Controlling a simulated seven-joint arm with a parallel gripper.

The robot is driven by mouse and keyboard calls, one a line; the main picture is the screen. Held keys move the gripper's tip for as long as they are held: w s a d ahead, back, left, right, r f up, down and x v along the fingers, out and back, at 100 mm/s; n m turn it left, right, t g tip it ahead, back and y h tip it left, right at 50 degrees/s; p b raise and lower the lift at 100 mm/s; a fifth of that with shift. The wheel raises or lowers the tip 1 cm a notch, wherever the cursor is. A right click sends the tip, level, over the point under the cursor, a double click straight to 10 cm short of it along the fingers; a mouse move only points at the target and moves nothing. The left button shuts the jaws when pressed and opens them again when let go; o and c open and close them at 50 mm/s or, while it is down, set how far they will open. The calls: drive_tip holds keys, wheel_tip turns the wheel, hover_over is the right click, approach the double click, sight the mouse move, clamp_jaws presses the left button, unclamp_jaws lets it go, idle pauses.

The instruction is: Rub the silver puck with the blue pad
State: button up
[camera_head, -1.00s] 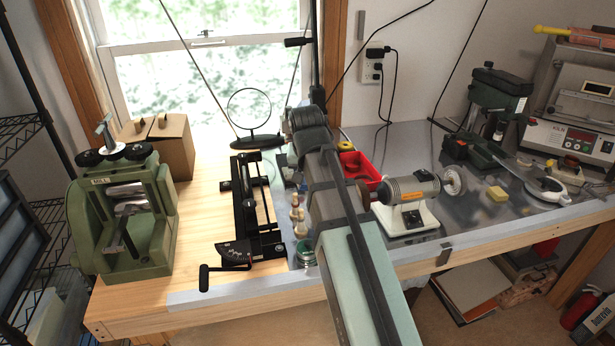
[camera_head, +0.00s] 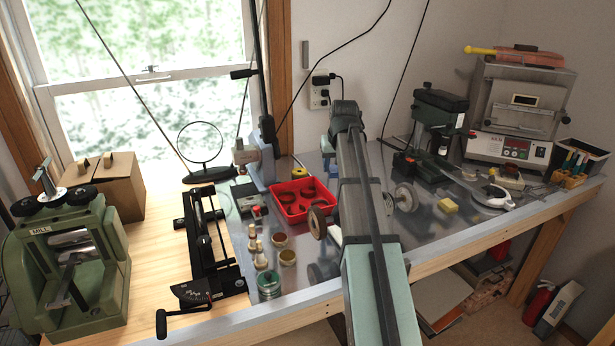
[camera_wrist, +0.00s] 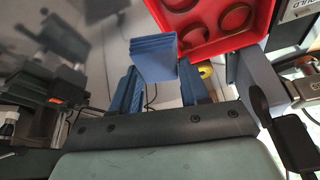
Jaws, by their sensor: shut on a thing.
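In the wrist view a blue ribbed pad (camera_wrist: 153,58) sits between the two blue fingers of my gripper (camera_wrist: 160,72). The gripper is shut on the pad and holds it beside the red tray (camera_wrist: 205,45), over the grey metal bench top. In the head view my arm runs up the middle and hides most of the gripper; a small bluish part of my gripper (camera_head: 327,146) shows at its left.
The red tray (camera_head: 300,197) with rings lies left of my arm. A bench grinder with a buffing wheel (camera_head: 405,198) is partly behind the arm. Small jars (camera_head: 268,284) stand at the front. Bare bench shows around the yellow block.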

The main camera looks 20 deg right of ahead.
drive_tip(key=d+r, duration=0.2)
drive_tip(key=d, duration=1.1)
wheel_tip(320, 180, up, 3)
hover_over(469, 171)
drive_tip(key=shift+w+d+r, duration=0.1)
drive_tip(key=shift+f, duration=4.1)
